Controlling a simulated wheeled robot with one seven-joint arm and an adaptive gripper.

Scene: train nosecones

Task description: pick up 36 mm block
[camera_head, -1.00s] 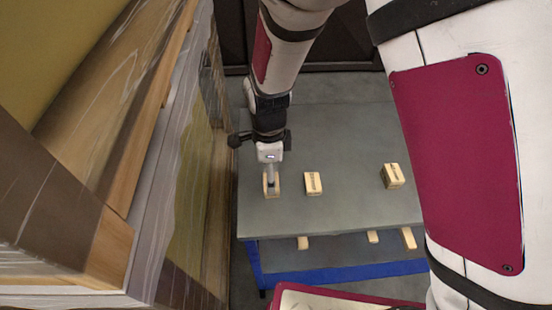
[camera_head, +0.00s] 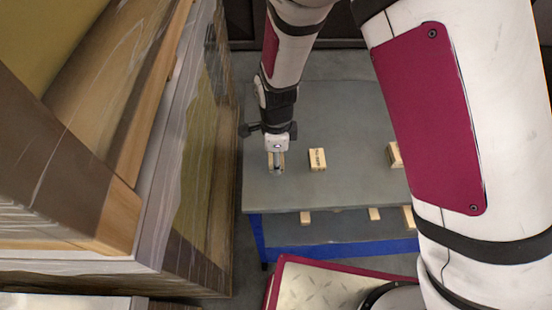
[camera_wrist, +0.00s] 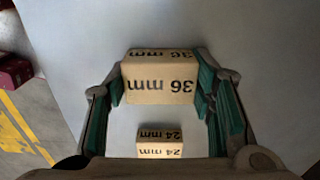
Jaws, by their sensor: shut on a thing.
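The 36 mm block (camera_wrist: 160,78) is a tan block with black "36 mm" print, upside down in the wrist view. My gripper (camera_wrist: 161,88) is shut on it, with green finger pads against its left and right sides. In the head view my gripper (camera_head: 277,165) points down over the left part of the grey table, and the held block is mostly hidden between the fingers. I cannot tell whether the block still touches the table. A smaller 24 mm block (camera_wrist: 158,144) shows lower in the wrist view, apart from the fingers.
A tan block (camera_head: 317,160) stands on the table (camera_head: 345,120) right of my gripper. Another (camera_head: 393,154) is farther right, partly behind my arm. Several blocks, including one at the left (camera_head: 305,217), lie on the lower shelf. A tall wooden structure (camera_head: 185,190) stands close at left.

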